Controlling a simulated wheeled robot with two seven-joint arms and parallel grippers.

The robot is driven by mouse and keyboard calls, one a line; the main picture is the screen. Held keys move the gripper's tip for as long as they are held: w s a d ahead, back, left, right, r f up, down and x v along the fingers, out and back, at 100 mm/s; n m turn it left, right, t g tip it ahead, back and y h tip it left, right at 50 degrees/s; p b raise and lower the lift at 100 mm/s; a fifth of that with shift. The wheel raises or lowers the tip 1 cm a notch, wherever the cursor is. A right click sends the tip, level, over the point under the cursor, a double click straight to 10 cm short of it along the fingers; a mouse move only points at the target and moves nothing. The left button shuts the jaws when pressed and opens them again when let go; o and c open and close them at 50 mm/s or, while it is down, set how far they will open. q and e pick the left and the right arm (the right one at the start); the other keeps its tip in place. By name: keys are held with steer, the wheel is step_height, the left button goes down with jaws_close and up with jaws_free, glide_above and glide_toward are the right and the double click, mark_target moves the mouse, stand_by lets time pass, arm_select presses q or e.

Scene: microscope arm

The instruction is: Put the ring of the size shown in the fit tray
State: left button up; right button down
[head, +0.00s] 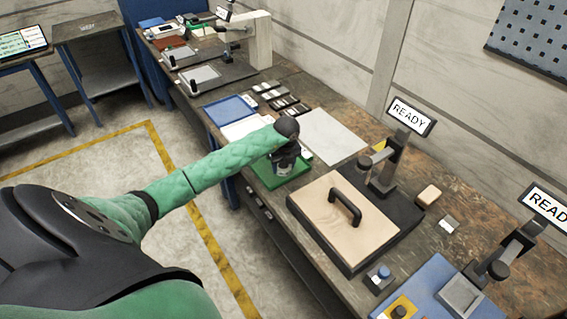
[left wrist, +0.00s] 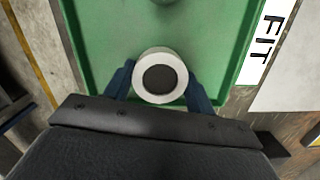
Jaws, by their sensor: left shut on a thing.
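The green fit tray (head: 292,181) lies on the bench near its front edge. It fills most of the left wrist view (left wrist: 95,40), with a white FIT label (left wrist: 264,45) beside it. My left gripper (head: 287,158) points down over the tray. In the left wrist view its blue fingers (left wrist: 160,82) are shut on a white ring (left wrist: 141,82) with a dark round middle. The ring is over the tray's near part; I cannot tell whether it touches the floor. The gripper hides the ring in the head view. My right gripper is not in view.
Right of the tray is a wooden board (head: 312,222) with a black handle, before a stand with a READY sign (head: 411,116). A grey sheet (head: 333,136) lies behind the tray. A blue tray (head: 231,110) and several dark pieces (head: 284,100) lie farther left.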

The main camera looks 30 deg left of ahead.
mark_target(283, 165)
arm_select(q)
steer(key=shift+f, duration=0.1)
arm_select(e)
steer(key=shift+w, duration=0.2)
arm_select(q)
steer(key=o, duration=1.1)
steer(key=shift+c, duration=0.2)
steer(key=shift+o, duration=0.9)
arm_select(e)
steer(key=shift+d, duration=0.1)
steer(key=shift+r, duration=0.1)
arm_select(q)
steer(key=shift+r+b, duration=0.35)
step_height(283, 165, up, 4)
steer(key=shift+s+d+f+b, duration=0.15)
steer(key=shift+f+b, duration=0.1)
steer(key=shift+b, duration=0.75)
step_height(283, 165, up, 8)
steer(key=b, duration=0.3)
steer(key=shift+s+d, duration=0.25)
steer(key=shift+d, duration=0.2)
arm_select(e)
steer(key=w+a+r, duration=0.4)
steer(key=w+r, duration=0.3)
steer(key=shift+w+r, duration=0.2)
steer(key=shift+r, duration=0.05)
